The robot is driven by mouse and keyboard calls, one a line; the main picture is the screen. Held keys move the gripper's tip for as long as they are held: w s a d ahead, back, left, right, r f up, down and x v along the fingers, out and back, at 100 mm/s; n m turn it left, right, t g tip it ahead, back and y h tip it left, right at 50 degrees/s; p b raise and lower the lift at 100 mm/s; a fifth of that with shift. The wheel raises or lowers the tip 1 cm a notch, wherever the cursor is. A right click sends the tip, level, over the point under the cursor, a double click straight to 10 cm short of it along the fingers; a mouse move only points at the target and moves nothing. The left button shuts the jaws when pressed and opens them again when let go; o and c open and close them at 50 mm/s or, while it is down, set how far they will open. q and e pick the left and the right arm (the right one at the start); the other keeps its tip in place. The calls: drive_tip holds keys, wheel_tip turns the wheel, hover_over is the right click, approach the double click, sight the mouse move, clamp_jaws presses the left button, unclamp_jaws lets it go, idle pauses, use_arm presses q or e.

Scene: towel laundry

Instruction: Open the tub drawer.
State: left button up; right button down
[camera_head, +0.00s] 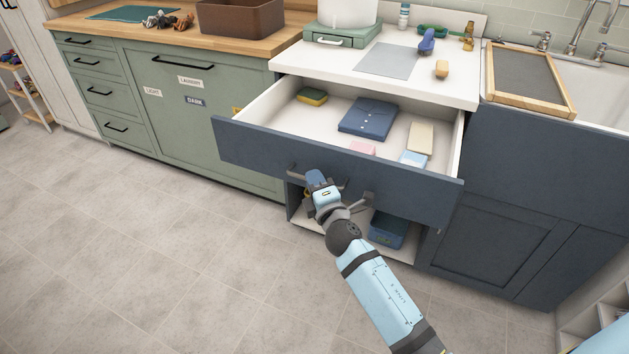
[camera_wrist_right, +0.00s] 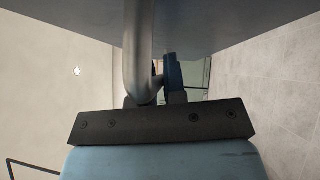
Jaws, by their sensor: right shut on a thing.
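The dark blue drawer (camera_head: 335,165) under the white counter is pulled well out. Its white inside shows, with a folded blue cloth (camera_head: 368,118), a yellow-green sponge (camera_head: 312,96), a pink item (camera_head: 362,148), a cream block (camera_head: 420,137) and a light blue one (camera_head: 413,159). My right gripper (camera_head: 316,180) is at the left part of the drawer front, shut on its grey bar handle (camera_head: 294,170). In the right wrist view the handle (camera_wrist_right: 137,50) runs down between the fingers (camera_wrist_right: 158,92), below the drawer front (camera_wrist_right: 220,22). My left gripper is not in view.
An open space below the drawer holds a dark blue bin (camera_head: 387,230). Green cabinets (camera_head: 165,100) stand to the left and a closed dark blue door (camera_head: 495,240) to the right. The tiled floor (camera_head: 150,250) in front is clear.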

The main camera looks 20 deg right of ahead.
drive_tip(key=shift+a, duration=0.1)
idle(0.3)
drive_tip(key=c, duration=1.2)
unclamp_jaws()
drive_tip(key=shift+s, duration=0.15)
